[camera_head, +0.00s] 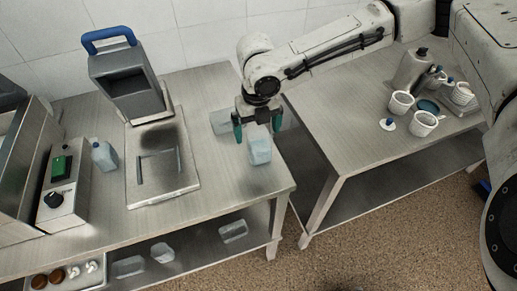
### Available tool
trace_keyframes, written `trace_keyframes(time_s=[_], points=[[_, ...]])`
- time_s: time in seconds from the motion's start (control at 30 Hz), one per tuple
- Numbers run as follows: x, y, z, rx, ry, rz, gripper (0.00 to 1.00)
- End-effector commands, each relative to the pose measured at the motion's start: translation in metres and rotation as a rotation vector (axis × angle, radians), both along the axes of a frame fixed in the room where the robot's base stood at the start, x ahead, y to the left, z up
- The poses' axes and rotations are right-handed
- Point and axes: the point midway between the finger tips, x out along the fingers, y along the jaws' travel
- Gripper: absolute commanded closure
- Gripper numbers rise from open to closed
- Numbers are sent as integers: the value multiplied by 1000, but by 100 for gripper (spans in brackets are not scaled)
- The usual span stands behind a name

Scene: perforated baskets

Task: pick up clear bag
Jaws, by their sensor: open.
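A pale, bluish translucent block-like item (260,152), which looks like the clear bag, sits on the left metal table near its right edge. My gripper (258,132) is open, pointing down just above and around the top of this item. I cannot tell whether the fingers touch it. Another pale, see-through item (222,122) lies just behind and to the left of the gripper, partly hidden by it.
A grey device with a blue handle (125,75) and its metal base plate (160,165) stand left of the gripper. A small bottle (104,155) is farther left. White cups (423,124) and a grey jug (411,70) occupy the right table (345,130). A gap separates the tables.

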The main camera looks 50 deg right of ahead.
Motion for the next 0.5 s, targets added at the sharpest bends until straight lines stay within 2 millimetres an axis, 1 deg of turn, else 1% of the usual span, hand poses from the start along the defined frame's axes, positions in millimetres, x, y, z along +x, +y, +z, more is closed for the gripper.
trace_keyframes(time_s=[0.17, 0.33, 0.5], points=[[-3, 0, -15, 2, 2, 1, 0], [-5, -1, -41, 3, 2, -1, 0], [-5, -2, -52, 1, -1, 0, 0]])
